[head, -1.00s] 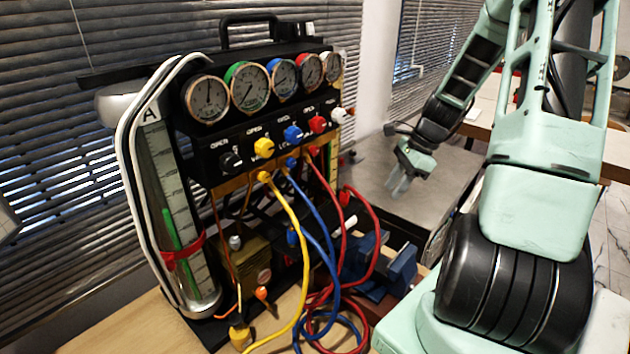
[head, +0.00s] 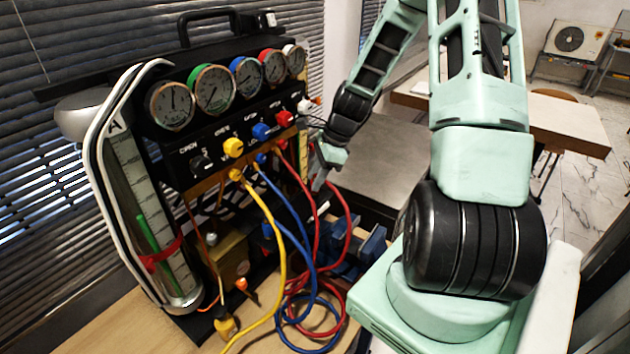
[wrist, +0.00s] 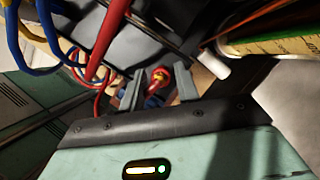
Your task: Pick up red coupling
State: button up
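A red coupling (wrist: 160,78) with a brass-coloured end shows in the wrist view, between the two fingers of my gripper (wrist: 160,90). The fingers are apart, with a gap visible on both sides of it. I cannot tell how far ahead of the fingertips it lies. In the head view my gripper (head: 320,182) is at the right side of the gauge rig (head: 230,110), close to the red hoses. The coupling cannot be made out there.
Red hoses (head: 348,232), a blue hose (head: 300,240) and a yellow hose (head: 277,270) hang in front of the rig. A blue vise-like block (head: 372,245) stands below my gripper. A grey surface (head: 385,150) lies to the right, mostly clear.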

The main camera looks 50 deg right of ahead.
jog(key=shift+p+x, duration=0.4)
jog(key=shift+x, duration=0.8)
jog(key=shift+s+d+f, duration=0.1)
jog(key=shift+d, duration=0.05)
grip_shut()
